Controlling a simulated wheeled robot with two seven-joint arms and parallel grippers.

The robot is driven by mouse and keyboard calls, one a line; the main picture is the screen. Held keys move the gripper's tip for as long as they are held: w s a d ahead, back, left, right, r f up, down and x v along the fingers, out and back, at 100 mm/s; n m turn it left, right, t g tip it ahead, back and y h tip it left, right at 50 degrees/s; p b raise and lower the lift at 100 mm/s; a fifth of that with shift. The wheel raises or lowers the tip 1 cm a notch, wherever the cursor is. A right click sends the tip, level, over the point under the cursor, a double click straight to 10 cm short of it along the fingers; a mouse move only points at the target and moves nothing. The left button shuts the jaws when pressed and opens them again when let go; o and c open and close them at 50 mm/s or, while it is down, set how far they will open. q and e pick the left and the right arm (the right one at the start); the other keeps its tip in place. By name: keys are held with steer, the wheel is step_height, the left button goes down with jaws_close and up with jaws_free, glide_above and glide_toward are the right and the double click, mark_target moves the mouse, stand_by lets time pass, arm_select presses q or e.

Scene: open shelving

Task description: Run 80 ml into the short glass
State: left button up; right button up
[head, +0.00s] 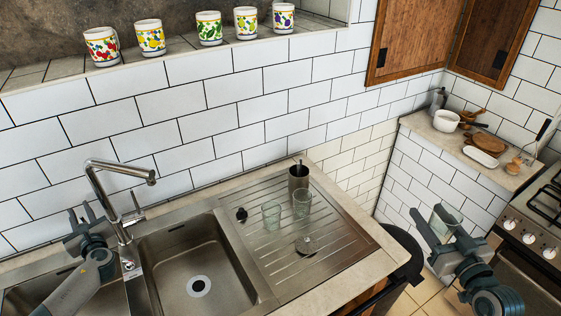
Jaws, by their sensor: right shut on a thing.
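My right gripper (436,222) is shut on a clear short glass (448,217). It holds the glass in the air to the right of the sink counter, and the glass looks empty. My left gripper (82,216) is beside the tap (108,180), to the left of its upright. Its two fingers look apart with nothing between them. The tap's spout points right, over the sink basin (203,260). No water shows at the spout. The tap's small side lever (139,216) is at the right of its base.
Two clear glasses (271,215), (302,203) stand on the ribbed drainer (335,222) with a metal cup (298,178). A small round item (306,245) lies in front. Several painted mugs (209,29) line the ledge above. A stove (540,225) stands at the right.

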arm_select(q)
steer(key=shift+c, duration=0.7)
jaws_close()
stand_by(0.9)
